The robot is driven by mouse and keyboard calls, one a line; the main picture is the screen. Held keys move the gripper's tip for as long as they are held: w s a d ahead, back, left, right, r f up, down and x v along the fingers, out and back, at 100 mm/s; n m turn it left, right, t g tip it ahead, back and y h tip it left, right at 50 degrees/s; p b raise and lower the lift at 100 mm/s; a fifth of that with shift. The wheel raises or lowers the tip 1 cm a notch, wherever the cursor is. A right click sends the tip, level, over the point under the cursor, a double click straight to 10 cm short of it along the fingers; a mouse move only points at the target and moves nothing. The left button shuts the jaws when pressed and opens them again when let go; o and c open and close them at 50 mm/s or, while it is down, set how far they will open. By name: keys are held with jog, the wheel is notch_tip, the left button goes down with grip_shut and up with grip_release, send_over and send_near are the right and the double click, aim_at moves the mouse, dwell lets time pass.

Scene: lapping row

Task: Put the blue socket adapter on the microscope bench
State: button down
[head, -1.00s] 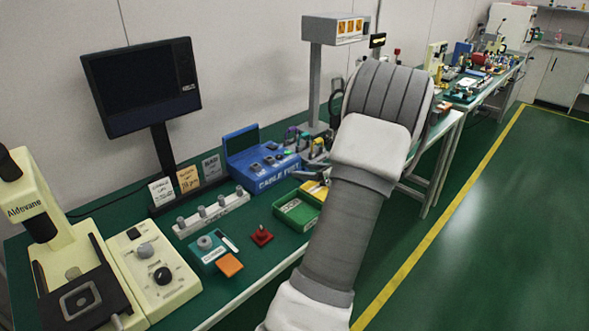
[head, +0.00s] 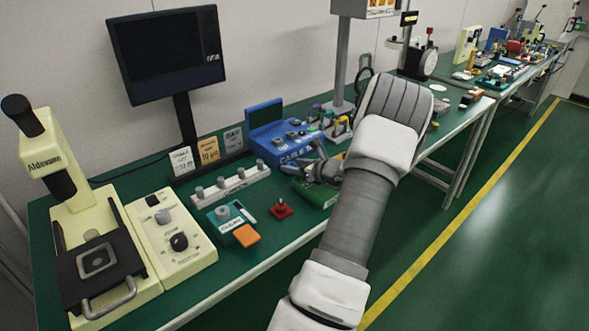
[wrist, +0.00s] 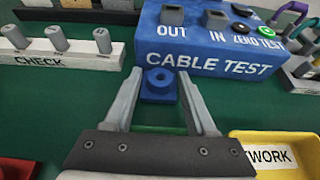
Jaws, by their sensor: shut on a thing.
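The blue socket adapter (wrist: 159,84), a small blue block with a round ring on top, sits between my fingertips in the wrist view, just in front of the blue cable test box (wrist: 205,58). My gripper (wrist: 160,88) is shut on it. In the head view my gripper (head: 318,168) shows over the bench near that box (head: 290,138); the adapter cannot be made out there. A cream microscope (head: 62,180) stands at the left end of this green-topped bench (head: 270,240). Whether the adapter touches the bench is unclear.
Narrow bare strips run along the front edge.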

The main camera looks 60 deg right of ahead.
jog(key=shift+f, duration=0.1)
jog(key=shift+f, duration=0.15)
jog(key=shift+c, duration=1)
grip_release()
jog(key=shift+r, duration=0.25)
jog(key=p+v, duration=0.2)
jog(key=v, duration=1)
